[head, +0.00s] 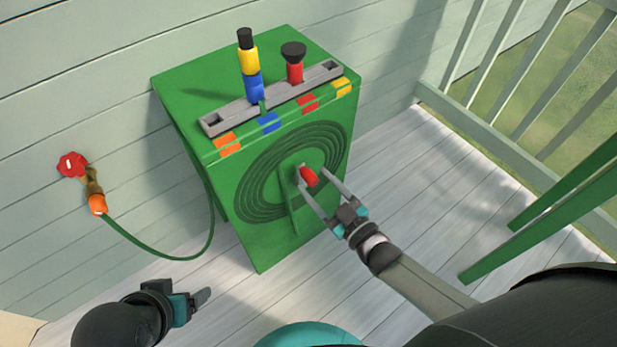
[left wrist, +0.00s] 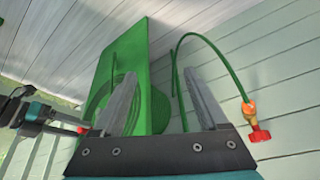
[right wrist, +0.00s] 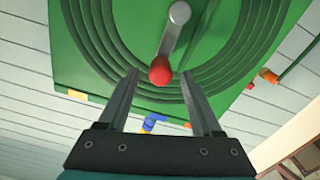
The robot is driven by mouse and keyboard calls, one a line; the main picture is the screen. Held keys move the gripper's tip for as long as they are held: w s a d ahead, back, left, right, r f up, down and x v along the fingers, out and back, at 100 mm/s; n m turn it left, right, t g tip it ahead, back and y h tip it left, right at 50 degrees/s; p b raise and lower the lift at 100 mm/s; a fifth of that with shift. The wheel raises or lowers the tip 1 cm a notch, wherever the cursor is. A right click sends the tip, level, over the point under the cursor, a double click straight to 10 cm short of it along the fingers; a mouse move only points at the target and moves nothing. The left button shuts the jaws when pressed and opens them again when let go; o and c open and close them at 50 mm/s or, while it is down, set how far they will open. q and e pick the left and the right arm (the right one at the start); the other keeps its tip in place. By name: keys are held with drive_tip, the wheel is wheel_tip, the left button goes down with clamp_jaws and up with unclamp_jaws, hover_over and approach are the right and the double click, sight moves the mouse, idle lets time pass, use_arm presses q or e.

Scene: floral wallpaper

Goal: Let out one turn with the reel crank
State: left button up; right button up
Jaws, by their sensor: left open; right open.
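The green hose reel box (head: 233,200) stands on the deck against the wall, with concentric hose rings on its front. The reel crank has a grey arm and a red knob (head: 310,177); in the right wrist view the knob (right wrist: 160,70) lies between and just beyond the fingertips. My right gripper (head: 318,194) is open, its fingers on either side of the red knob; contact cannot be told. My left gripper (head: 205,297) is open and empty, low at the left, apart from the box; its fingers (left wrist: 162,100) show in the left wrist view.
A red-handled tap (head: 72,165) on the wall feeds a green hose (head: 160,255) to the box. A grey rack (head: 215,124) on top holds a yellow-and-blue nozzle (head: 249,62) and a red-and-black one (head: 294,66). A railing (head: 500,145) stands at the right.

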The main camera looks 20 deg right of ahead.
drive_tip(key=shift+w+a, duration=0.3)
drive_tip(key=shift+w, duration=0.35)
use_arm(q)
drive_tip(key=shift+w+d+r+t+h+b, duration=0.3)
drive_tip(key=shift+w+d+t+b, duration=0.15)
drive_tip(key=shift+w+d+t, duration=0.3)
use_arm(e)
drive_tip(key=shift+x, duration=1)
clamp_jaws()
